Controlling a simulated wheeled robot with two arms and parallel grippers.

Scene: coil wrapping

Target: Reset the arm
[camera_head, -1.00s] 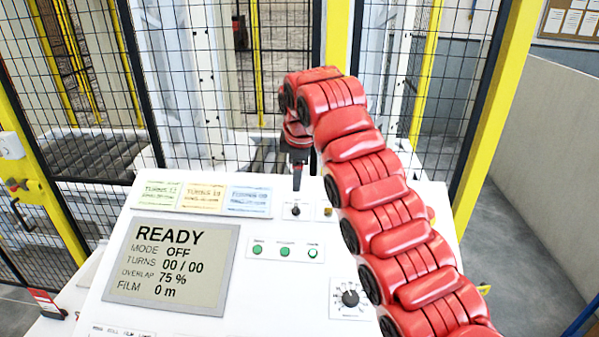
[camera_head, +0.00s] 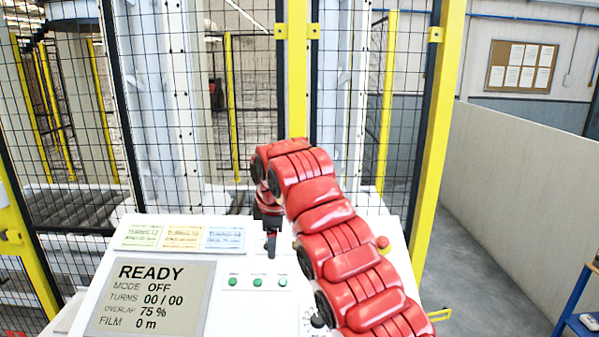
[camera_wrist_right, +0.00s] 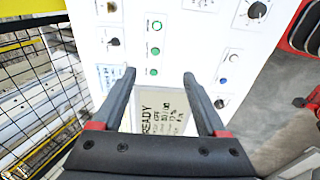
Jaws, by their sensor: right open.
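My right arm (camera_head: 322,230) is red and comes in from the lower right in the head view. My right gripper (camera_head: 271,242) hangs over the upper part of a white control panel (camera_head: 205,258), hiding the small switch there. In the right wrist view the gripper (camera_wrist_right: 158,75) is open, with nothing between its two dark fingers. The panel's display (camera_head: 150,300) reads READY, mode OFF, turns 00 / 00, overlap 75 %, film 0 m. I cannot tell whether the fingers touch the panel. My left gripper is out of view.
Green buttons (camera_head: 258,282) and coloured cards (camera_head: 182,237) are on the panel. A red button (camera_head: 382,242) is at its right edge, close to my arm. Behind stands a mesh fence with yellow posts (camera_head: 430,150). Open grey floor (camera_head: 490,265) lies to the right.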

